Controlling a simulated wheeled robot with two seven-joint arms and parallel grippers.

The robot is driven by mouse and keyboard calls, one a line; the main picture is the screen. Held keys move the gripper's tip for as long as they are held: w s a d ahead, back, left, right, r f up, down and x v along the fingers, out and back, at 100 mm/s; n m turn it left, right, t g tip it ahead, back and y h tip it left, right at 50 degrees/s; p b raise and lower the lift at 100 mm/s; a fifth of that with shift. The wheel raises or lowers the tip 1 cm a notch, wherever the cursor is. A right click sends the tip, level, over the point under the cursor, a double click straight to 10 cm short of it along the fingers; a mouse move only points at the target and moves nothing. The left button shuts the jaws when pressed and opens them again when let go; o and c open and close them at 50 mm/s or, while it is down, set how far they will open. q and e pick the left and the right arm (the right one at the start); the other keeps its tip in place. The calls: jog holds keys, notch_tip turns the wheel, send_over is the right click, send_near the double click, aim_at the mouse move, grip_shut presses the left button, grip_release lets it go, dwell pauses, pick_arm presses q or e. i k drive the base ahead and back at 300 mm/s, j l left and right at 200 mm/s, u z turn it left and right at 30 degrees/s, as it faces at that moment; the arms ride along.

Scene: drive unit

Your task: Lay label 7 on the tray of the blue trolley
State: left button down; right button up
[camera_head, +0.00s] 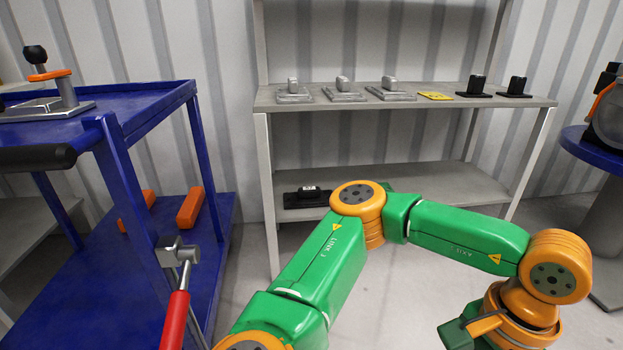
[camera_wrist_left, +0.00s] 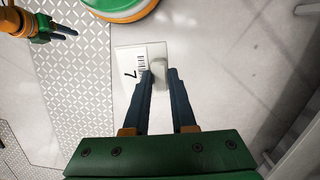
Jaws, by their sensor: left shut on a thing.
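Label 7 (camera_wrist_left: 128,69), a white card with a black "7" and bar marks, is in the left wrist view. My left gripper (camera_wrist_left: 160,76) is shut on it near one edge, and the tips cover part of it. The label does not show in the head view. There, my green and orange left arm reaches right and bends down at the lower right, its fingers out of frame. The blue trolley (camera_head: 107,117) stands at the left, its upper tray partly in view. My right gripper (camera_wrist_left: 62,28) shows small at the top left of the wrist view; its opening is unclear.
A tool with a black knob (camera_head: 62,92) stands on the trolley's tray. A red-handled hammer (camera_head: 177,300) is at its near side. Orange blocks (camera_head: 190,208) lie on its lower shelf. A grey shelf (camera_head: 290,103) holds several metal and black parts and a yellow plate (camera_head: 435,96).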

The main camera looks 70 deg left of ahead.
aim_at(130, 101)
jog(key=i+j+u, duration=0.15)
jog(key=u, duration=0.25)
jog(key=i+u, duration=0.3)
jog(key=u, duration=0.15)
jog(key=i+u, duration=0.55)
jog(key=u, duration=0.3)
jog(key=i+l+u, duration=0.2)
jog(key=u, duration=0.2)
